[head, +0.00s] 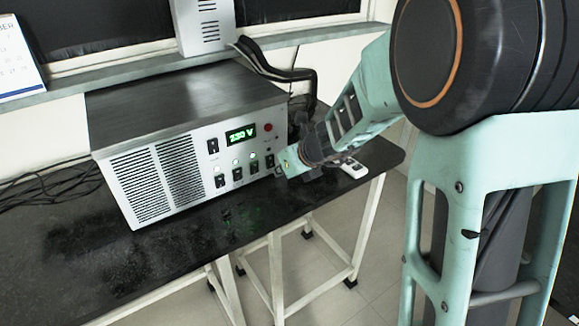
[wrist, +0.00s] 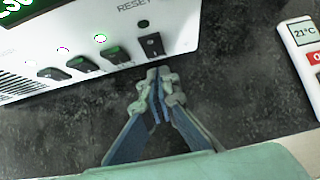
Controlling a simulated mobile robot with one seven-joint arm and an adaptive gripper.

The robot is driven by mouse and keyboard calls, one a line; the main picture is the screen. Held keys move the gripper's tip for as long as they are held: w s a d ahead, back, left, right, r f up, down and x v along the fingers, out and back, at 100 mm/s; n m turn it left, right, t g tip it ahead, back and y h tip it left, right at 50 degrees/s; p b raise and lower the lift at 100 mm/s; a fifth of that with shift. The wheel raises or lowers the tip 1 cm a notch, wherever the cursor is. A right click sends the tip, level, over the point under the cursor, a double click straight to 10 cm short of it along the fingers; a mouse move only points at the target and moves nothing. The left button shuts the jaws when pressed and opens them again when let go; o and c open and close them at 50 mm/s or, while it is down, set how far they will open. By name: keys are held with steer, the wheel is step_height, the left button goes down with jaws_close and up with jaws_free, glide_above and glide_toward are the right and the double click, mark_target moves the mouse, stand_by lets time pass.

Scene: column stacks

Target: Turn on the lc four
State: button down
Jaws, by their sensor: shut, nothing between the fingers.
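A grey power unit (head: 190,140) with a green display reading about 230 V stands on the dark table. A row of rocker switches runs along its lower front. The rightmost switch (wrist: 152,44) is black, and the round lamp (wrist: 143,23) above it is dark. The three switches to its left, such as the neighbouring switch (wrist: 115,56), have green tops, and the lamps above them are lit. My gripper (wrist: 159,80) is shut and empty. Its tips are just below the rightmost switch in the wrist view; I cannot tell whether they touch the panel. No "lc four" label is readable.
A red button (head: 267,127) sits beside the display, with another switch (head: 212,146) left of it. A white handheld meter (wrist: 304,50) showing 21°C lies to the right. The table (head: 150,260) is clear in front.

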mark_target(271, 163)
steer(key=shift+w+a+f, duration=0.1)
steer(key=shift+w+a, duration=0.5)
steer(key=shift+w, duration=0.3)
steer(key=shift+w+a+f, duration=0.15)
steer(key=shift+r+p, duration=0.9)
steer(key=shift+r, duration=0.05)
